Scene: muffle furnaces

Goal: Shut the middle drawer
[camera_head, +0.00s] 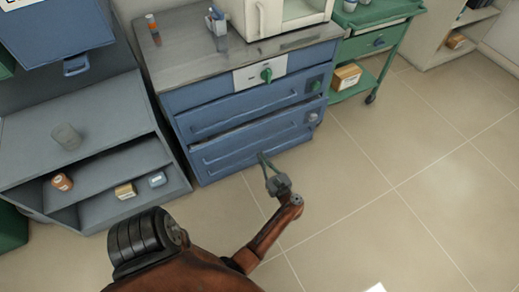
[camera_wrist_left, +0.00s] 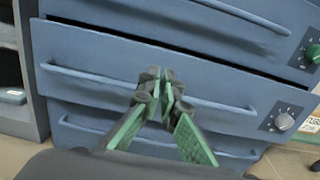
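The middle drawer (camera_head: 230,152) is a blue front with a bar handle and a grey knob. It stands slightly out, with a dark gap along its top edge. In the left wrist view the middle drawer (camera_wrist_left: 215,85) is tilted across the picture, and the gap is clear. My left gripper (camera_head: 262,156) is low in front of this drawer. In the wrist view the left gripper (camera_wrist_left: 160,82) has its fingertips together, overlapping the drawer's handle; whether they touch it I cannot tell. It holds nothing visible. My right gripper is not in view.
The upper drawer (camera_head: 240,106) looks closed; a lower drawer (camera_wrist_left: 90,140) shows below. A grey open shelf (camera_head: 100,110) stands left of the cabinet. A green cart (camera_head: 375,40) stands at the back right. The tiled floor (camera_head: 400,190) on the right is clear.

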